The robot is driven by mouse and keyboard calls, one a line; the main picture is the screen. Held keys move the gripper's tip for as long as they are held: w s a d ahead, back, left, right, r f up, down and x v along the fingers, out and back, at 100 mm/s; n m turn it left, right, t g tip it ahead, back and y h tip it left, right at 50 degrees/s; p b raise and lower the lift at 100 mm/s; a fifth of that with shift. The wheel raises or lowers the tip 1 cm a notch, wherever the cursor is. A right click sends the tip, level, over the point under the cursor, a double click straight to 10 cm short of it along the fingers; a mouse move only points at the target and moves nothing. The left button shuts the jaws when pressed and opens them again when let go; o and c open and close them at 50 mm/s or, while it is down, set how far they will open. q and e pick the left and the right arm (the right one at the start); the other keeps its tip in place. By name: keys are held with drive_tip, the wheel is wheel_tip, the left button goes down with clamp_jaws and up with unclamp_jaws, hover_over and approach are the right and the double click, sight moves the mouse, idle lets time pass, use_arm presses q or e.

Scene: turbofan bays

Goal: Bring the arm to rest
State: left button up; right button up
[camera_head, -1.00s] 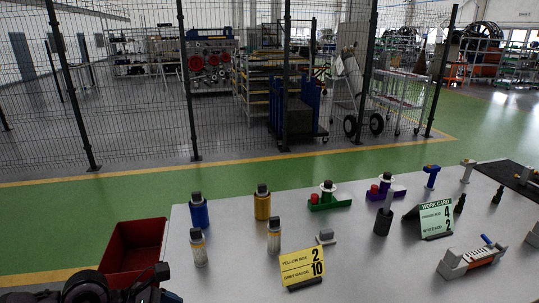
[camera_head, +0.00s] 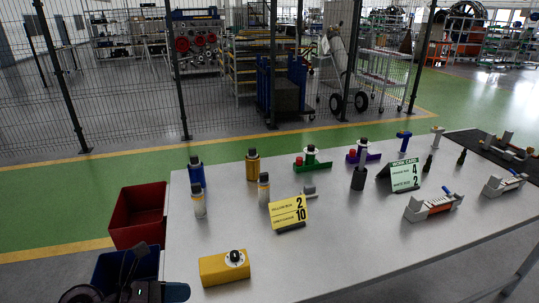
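A dark arm of mine, by its place the left one, shows at the bottom left corner. Its end, with the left gripper (camera_head: 135,270), is in front of the blue bin and left of the table. The fingers are dark and partly cut off by the lower edge, so I cannot tell if they are open or shut. I see nothing clearly held in them. My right gripper is not in view.
The grey table (camera_head: 350,245) carries a yellow box with a dial (camera_head: 224,268), several bottles, a yellow card (camera_head: 287,214) and a green work card (camera_head: 404,173). Red bin (camera_head: 137,216) and blue bin (camera_head: 112,264) stand left of it. A mesh fence is behind.

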use_arm(q)
drive_tip(key=a+f+n+t+y, duration=0.35)
drive_tip(key=n+t, duration=0.35)
drive_tip(key=n, duration=0.8)
drive_tip(key=a+f+n+t+y, duration=0.2)
drive_tip(key=a+n+t+y, duration=0.35)
drive_tip(key=n, duration=1.05)
drive_tip(key=s+a+f+n+g+y, duration=0.2)
drive_tip(key=s+f+n+g+y, duration=0.2)
drive_tip(key=s+f+n, duration=0.4)
wheel_tip(320, 180, down, 5)
drive_tip(key=n+g, duration=0.1)
drive_tip(key=n, duration=0.4)
drive_tip(key=shift+s+a+f+y, duration=0.2)
drive_tip(key=shift+y, duration=0.2)
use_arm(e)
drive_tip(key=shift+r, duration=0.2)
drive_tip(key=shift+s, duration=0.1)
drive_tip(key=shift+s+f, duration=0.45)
